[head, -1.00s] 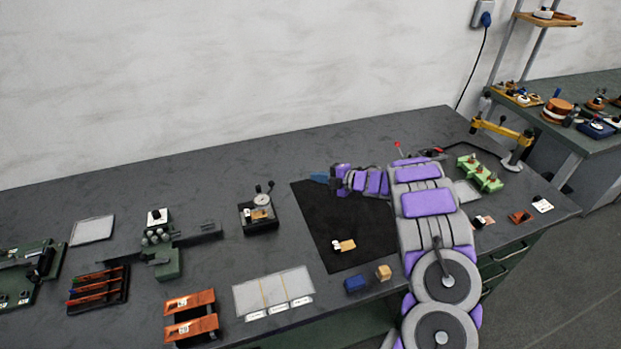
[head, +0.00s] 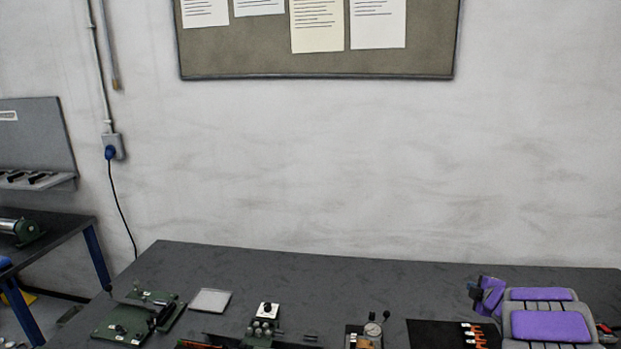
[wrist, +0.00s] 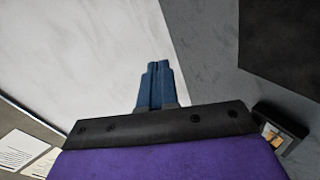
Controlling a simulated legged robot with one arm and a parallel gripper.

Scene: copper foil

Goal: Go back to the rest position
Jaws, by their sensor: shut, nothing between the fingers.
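My gripper shows in the wrist view (wrist: 156,84) with its blue fingers shut together and nothing between them. It is held clear of the dark workbench. In the head view my purple and grey arm is at the lower right, folded above the bench near a black mat (head: 425,333); the fingers themselves are hard to make out there.
The bench (head: 350,280) carries a green device (head: 125,325), a light plate (head: 210,300), a roller device (head: 262,328) and a small gauge device (head: 370,335). The wall with a notice board (head: 320,65) stands behind. A second table is at left.

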